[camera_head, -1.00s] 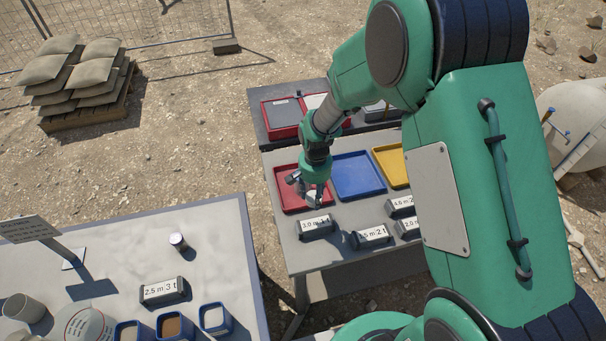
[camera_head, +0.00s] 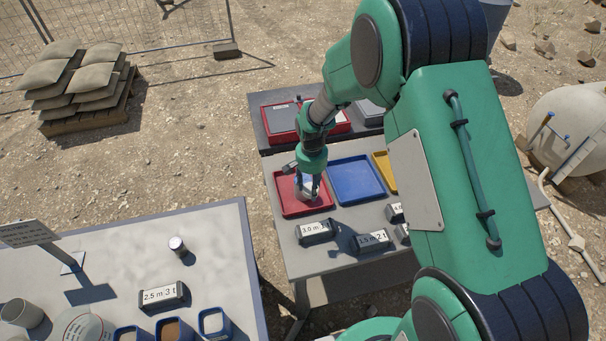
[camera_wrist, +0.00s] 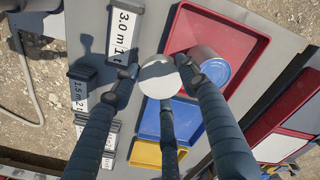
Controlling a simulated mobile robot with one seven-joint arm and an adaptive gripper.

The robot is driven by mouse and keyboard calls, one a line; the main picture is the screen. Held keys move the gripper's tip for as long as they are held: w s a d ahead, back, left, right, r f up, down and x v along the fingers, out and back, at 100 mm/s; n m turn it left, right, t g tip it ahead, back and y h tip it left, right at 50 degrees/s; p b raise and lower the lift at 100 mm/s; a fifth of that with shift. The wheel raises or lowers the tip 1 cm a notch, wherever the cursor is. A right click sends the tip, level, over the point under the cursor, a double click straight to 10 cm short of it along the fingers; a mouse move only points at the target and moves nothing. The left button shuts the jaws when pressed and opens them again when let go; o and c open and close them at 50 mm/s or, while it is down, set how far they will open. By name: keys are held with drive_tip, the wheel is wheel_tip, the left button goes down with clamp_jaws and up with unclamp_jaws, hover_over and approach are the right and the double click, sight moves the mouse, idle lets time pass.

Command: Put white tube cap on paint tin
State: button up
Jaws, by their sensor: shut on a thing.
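In the wrist view the white tube cap (camera_wrist: 158,80) shows as a pale round disc between the fingertips of my gripper (camera_wrist: 157,72), which is shut on it. The paint tin (camera_wrist: 213,73), a grey cylinder with a blue end, stands at the red tray (camera_wrist: 254,46), right beside the cap in this view. The cap partly overlaps the view toward the tin; I cannot tell its height above it. In the head view my gripper (camera_head: 308,188) is over the red tray's front part, and hides most of what it holds.
A blue tray (camera_head: 356,178) and a yellow tray (camera_head: 382,165) lie to the right. Dark labelled blocks (camera_head: 314,232) stand in front on the grey table. A second table at left carries a small cylinder (camera_head: 178,246), cups and a labelled block (camera_head: 163,297).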

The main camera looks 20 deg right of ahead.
drive_tip(key=w, duration=0.7)
drive_tip(key=w+f, duration=0.1)
drive_tip(key=w, duration=0.2)
drive_tip(key=shift+w, duration=0.25)
drive_tip(key=shift+f, duration=1.75)
drive_tip(key=shift+f+b, duration=0.1)
drive_tip(key=shift+b, duration=0.2)
drive_tip(key=o, duration=0.8)
drive_tip(key=shift+c, duration=0.2)
wheel_tip(320, 180, up, 12)
drive_tip(key=shift+p, duration=0.4)
